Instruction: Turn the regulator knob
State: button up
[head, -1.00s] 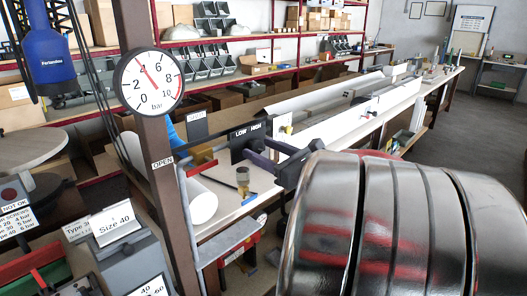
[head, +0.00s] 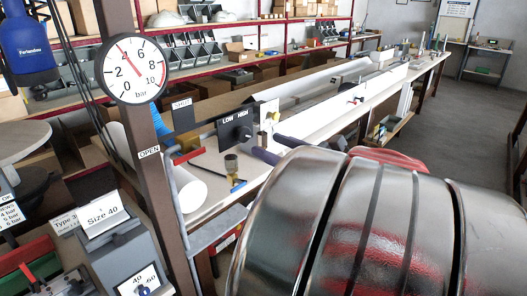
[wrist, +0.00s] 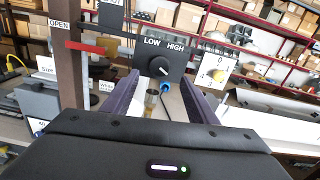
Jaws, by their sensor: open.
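The regulator knob (wrist: 159,66) is a round black knob on a dark panel (wrist: 178,46) marked LOW and HIGH. A pale mark shows on the knob's lower right. In the head view the panel (head: 229,131) stands above the white bench, with the knob (head: 243,133) on its face. My gripper (wrist: 160,80) is open and empty. Its two purple fingers flank the knob's position in the wrist view, apart from it, on the near side. In the head view my gripper (head: 271,148) is right of the panel, partly hidden by my arm. The pressure gauge (head: 137,70) has a red needle near 4 bar.
A brown post (head: 150,185) with an OPEN label stands left of the panel. A small brass-coloured cup (head: 231,163) and a white roll (head: 187,188) lie on the bench below the panel. A yellow knob (wrist: 219,75) on a white numbered plate is to the right.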

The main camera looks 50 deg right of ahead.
jog(key=shift+s+d, duration=0.1)
jog(key=shift+s, duration=2.85)
